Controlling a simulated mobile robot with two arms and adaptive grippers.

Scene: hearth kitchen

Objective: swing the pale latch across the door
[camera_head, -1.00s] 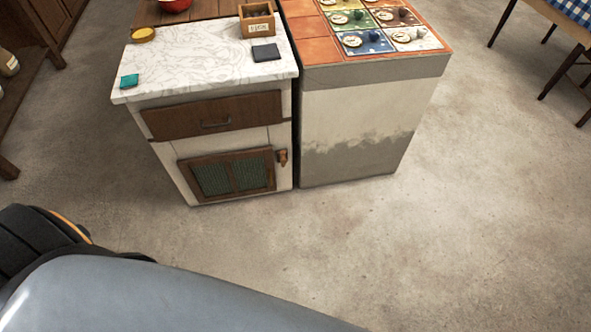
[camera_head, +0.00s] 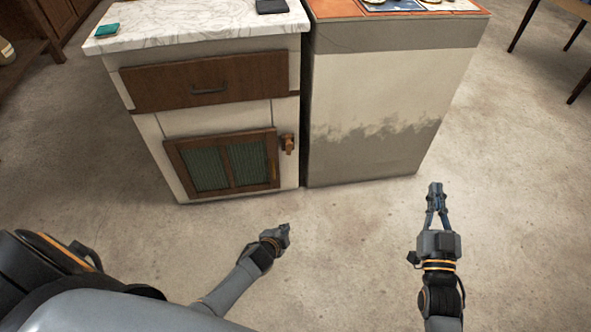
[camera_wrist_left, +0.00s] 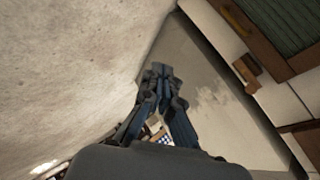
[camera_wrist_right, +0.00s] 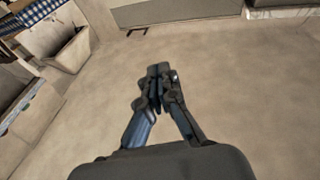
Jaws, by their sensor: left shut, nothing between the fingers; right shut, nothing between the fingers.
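The cabinet door (camera_head: 229,167) has a brown wooden frame and green mesh panels, and it looks closed. A small brown wooden latch (camera_head: 288,143) sits on the white frame just right of the door and looks upright. It looks brown rather than pale. The door (camera_wrist_left: 276,47) and latch (camera_wrist_left: 247,68) also show in the left wrist view. My left gripper (camera_head: 286,228) is shut and empty, in front of and below the latch, apart from it. My right gripper (camera_head: 435,187) is shut and empty, well to the right, in front of the plaster block.
A brown drawer (camera_head: 207,81) with a dark handle is above the door, under a marble top (camera_head: 200,24). A plaster block (camera_head: 370,110) with a tiled top stands right of the cabinet. The floor (camera_head: 350,260) in front is clear. Table legs show at upper right.

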